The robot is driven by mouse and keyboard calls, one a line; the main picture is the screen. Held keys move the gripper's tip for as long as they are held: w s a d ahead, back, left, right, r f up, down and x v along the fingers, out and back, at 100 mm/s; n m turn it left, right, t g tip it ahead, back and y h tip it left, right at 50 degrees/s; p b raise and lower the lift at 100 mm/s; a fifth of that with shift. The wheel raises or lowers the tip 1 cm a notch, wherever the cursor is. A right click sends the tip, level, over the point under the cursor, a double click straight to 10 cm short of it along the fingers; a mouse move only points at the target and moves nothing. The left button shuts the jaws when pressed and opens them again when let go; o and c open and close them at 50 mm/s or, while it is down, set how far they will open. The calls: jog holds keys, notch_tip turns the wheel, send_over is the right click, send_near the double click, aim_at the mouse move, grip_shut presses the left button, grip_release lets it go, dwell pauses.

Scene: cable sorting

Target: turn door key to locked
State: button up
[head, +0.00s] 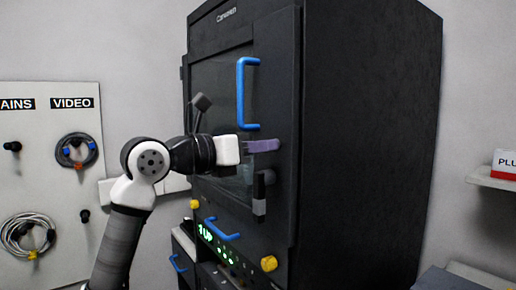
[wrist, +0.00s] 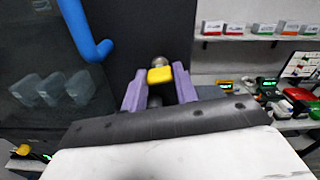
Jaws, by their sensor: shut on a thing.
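The black cabinet door (head: 225,170) with a dark window is closed in the head view. My gripper (head: 262,146) reaches its right edge, just below a blue handle (head: 241,95). In the wrist view, the purple fingers of my gripper (wrist: 160,90) are shut on the yellow door key (wrist: 160,75), one on each side. A round silver lock (wrist: 159,61) shows just beyond the key. The key's bow looks wide and flat across the picture. In the head view the fingers hide the key and lock.
A black latch with a grey end (head: 260,196) hangs on the door below my gripper. Yellow knobs (head: 268,263) and a lower blue handle (head: 222,230) sit beneath. A pegboard with cables (head: 45,180) stands left. Shelves with boxes (wrist: 258,37) lie right in the wrist view.

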jog(key=shift+n+b, duration=1.65)
jog(key=shift+n, duration=6.25)
jog(key=o, duration=1)
jog(key=shift+a, duration=0.1)
jog(key=b+v, duration=0.3)
jog(key=v, duration=1)
jog(key=shift+s+a, duration=0.25)
jog(key=shift+s, duration=0.05)
